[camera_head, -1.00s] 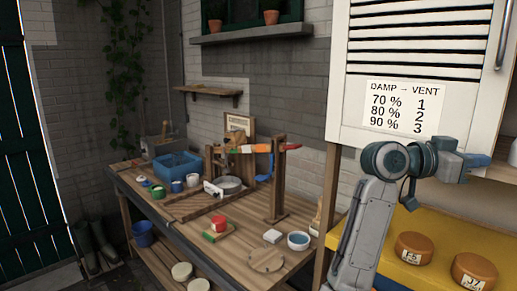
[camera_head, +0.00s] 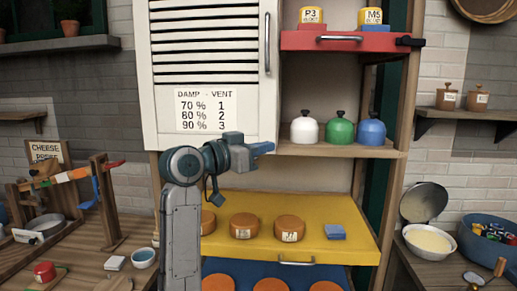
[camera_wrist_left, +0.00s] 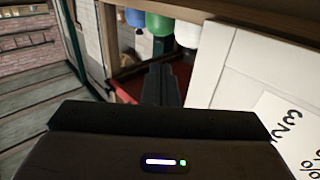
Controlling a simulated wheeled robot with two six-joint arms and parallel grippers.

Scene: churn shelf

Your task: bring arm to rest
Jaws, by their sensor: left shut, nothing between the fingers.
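My left arm rises from the bottom of the head view in front of the shelf unit, bent at the top. Its left gripper (camera_head: 264,149) points right, just below the lower edge of the white louvred door (camera_head: 205,130). In the left wrist view the dark fingers of the left gripper (camera_wrist_left: 162,85) are together with nothing between them. My right gripper is in neither view.
White (camera_head: 304,130), green (camera_head: 340,130) and blue (camera_head: 371,131) domes stand on a wooden shelf, under a red drawer (camera_head: 345,42). Below, a yellow shelf (camera_head: 335,252) holds orange cheeses and a blue block (camera_head: 335,232). A workbench (camera_head: 75,265) is left, a bowl (camera_head: 430,242) right.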

